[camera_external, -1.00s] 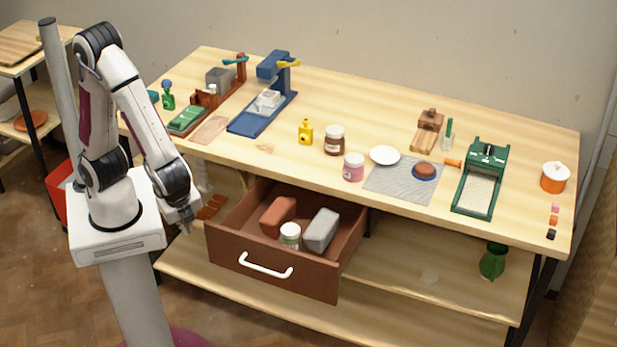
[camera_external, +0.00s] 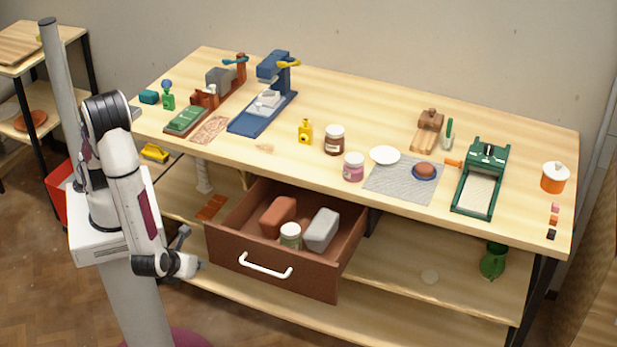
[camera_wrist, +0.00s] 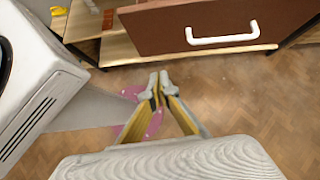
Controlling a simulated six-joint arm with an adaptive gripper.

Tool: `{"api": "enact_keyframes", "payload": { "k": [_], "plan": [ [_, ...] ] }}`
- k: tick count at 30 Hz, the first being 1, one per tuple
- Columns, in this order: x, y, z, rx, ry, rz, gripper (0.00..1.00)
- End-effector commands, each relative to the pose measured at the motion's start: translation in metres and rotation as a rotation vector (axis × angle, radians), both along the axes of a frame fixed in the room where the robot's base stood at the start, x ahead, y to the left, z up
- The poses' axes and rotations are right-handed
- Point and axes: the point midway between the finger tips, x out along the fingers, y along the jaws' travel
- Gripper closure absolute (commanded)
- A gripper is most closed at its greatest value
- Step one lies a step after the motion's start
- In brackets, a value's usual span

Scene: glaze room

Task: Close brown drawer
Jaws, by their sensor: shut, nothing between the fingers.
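The brown drawer (camera_external: 222,248) is pulled out from under the table, with a white handle (camera_external: 265,266) on its front. Inside it are a reddish-brown block (camera_external: 277,217), a grey block (camera_external: 321,230) and a lidded jar (camera_external: 290,235). In the wrist view the drawer front (camera_wrist: 165,28) and its handle (camera_wrist: 222,36) show at the top. My gripper (camera_wrist: 158,82) is shut and empty, with its fingertips below and left of the drawer front in that view. In the external view my gripper (camera_external: 201,266) is left of the drawer front, apart from it.
The tabletop (camera_external: 330,80) above holds jars, tools and presses. A lower shelf (camera_external: 420,285) runs under the drawer, with a green vase (camera_external: 493,261) at the right. The wooden floor (camera_wrist: 235,90) in front of the drawer is clear.

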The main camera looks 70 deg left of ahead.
Motion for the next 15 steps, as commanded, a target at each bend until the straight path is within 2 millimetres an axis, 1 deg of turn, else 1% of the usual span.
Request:
{"api": "enact_keyframes", "payload": {
  "k": [3, 6, 15],
  "plan": [
    [0.0089, -0.0083, 0.0031, 0.006, -0.003, -0.056, 1.00],
    [0.0129, -0.0105, 0.0046, 0.017, 0.001, -0.089, 1.00],
    [0.0125, -0.0100, 0.0046, 0.022, 0.007, -0.093, 1.00]
  ]
}}
